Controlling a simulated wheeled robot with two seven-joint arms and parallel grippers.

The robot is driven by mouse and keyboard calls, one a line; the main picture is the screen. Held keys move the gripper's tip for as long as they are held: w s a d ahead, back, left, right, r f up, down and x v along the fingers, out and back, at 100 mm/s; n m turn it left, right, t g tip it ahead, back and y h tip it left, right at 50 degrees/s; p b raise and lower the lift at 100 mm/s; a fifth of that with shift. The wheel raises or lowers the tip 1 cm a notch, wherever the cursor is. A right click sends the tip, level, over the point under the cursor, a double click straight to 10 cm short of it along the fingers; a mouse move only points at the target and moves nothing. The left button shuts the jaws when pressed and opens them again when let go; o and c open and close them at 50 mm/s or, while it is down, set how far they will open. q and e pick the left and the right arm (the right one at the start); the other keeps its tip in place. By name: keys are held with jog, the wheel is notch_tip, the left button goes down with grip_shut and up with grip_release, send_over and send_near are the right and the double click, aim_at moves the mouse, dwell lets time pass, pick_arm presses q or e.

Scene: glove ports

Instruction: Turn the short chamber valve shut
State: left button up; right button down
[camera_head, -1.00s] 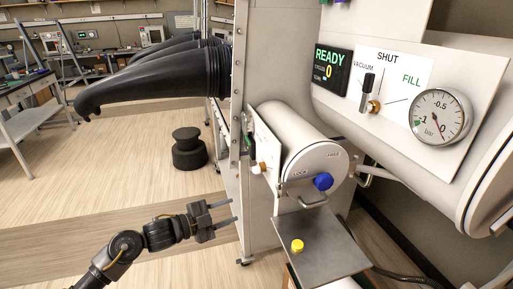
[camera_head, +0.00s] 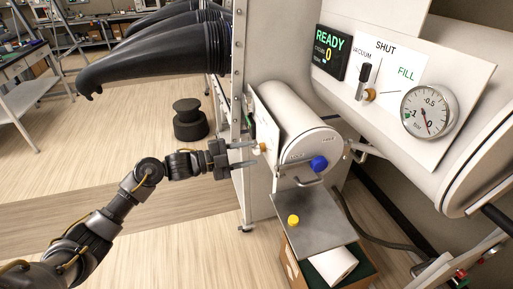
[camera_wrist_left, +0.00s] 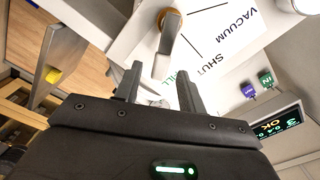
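The short chamber (camera_head: 294,122) is the small white cylinder, with its valve panel (camera_head: 263,117) on its left side, seen edge-on in the head view. The brass valve hub (camera_head: 260,148) shows there. My right gripper is out of view.
Black gloves (camera_head: 150,55) jut out above my left arm.

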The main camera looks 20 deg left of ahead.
aim_at(254, 152)
pick_arm(q)
jog(key=shift+p+x, duration=0.3)
jog(key=shift+x, duration=1.3)
grip_shut()
